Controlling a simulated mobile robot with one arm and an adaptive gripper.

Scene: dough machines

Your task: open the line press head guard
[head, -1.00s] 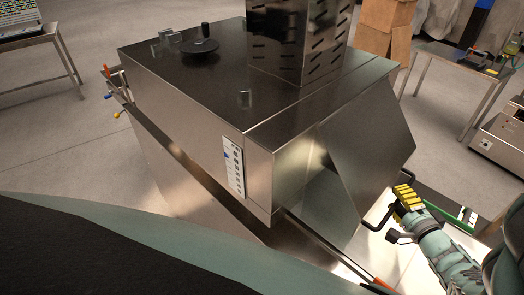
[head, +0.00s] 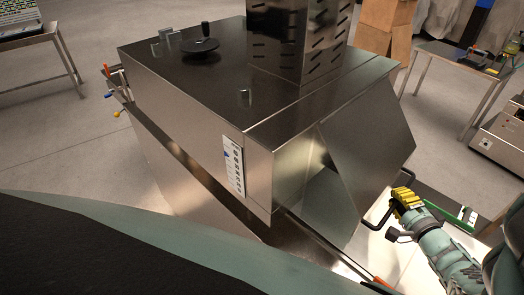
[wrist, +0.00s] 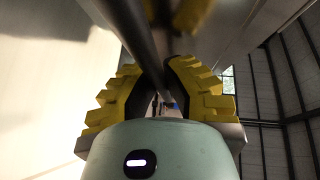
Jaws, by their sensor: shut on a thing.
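The line press (head: 200,90) is a large stainless steel machine filling the middle of the head view. Its head guard (head: 368,150) is the slanted steel plate at the right end, tilted out from the body with a gap showing below. A dark bar handle (head: 375,222) runs along the guard's lower edge. The exact finger contact is partly blurred.
A control panel (head: 233,165) is on the press's near side, and a black hand wheel (head: 200,42) on top. A table (head: 455,62) and another machine (head: 502,135) stand at the right. Open floor (head: 60,130) lies at the left.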

